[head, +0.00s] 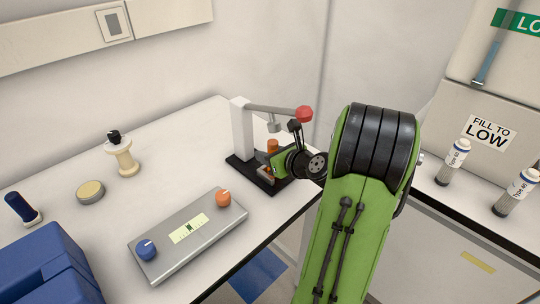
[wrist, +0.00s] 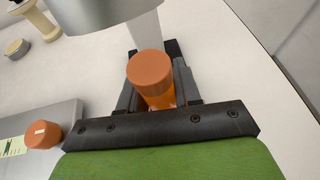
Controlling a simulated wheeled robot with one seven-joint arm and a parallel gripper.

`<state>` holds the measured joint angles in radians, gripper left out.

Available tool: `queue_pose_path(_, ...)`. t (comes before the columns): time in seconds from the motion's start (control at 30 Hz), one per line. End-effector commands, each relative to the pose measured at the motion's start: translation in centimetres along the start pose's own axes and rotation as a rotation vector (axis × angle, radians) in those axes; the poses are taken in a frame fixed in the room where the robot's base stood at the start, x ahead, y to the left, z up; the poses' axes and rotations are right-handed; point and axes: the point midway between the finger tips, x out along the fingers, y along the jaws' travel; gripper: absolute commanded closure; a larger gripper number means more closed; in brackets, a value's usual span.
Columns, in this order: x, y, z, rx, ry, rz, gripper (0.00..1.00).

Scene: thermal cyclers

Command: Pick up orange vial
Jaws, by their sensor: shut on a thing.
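The orange vial (wrist: 151,73) has an orange cap and stands between the two fingers of my gripper (wrist: 158,92) in the wrist view. The gripper is shut on it. In the head view the vial's orange cap (head: 272,145) shows just above my gripper (head: 272,166), at the stand with the red-knobbed lever. The vial's lower part is hidden by the gripper, so I cannot tell whether it touches the stand's base.
The stand's lever (head: 275,109) reaches over the vial. A grey device (head: 188,236) with orange and blue knobs lies in front. A cream spool (head: 123,157), a round tin (head: 90,191) and a blue machine (head: 45,265) are left. Grey vials (head: 453,162) stand right.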

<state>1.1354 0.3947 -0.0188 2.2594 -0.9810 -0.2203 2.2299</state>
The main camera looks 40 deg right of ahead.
Motion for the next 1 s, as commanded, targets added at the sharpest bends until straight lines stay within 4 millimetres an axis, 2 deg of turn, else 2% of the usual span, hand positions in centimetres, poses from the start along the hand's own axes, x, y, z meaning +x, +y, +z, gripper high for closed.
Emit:
queue_pose_path(0.07,-0.3,0.0,0.7,0.000,0.000,0.000,1.00)
queue_pose_path(0.27,-4.3,-0.2,-1.4,0.007,0.003,-0.006,1.00)
queue_pose_path(0.6,-13.2,-0.2,-5.4,-0.001,-0.004,-0.012,1.00)
queue_pose_path(0.7,-15.1,-0.1,-6.2,0.000,-0.001,-0.007,1.00)
queue_pose_path(0.83,-16.5,-0.1,-6.5,-0.001,-0.001,-0.003,1.00)
queue_pose_path(1.0,-16.8,0.0,-6.5,-0.002,-0.002,0.001,1.00)
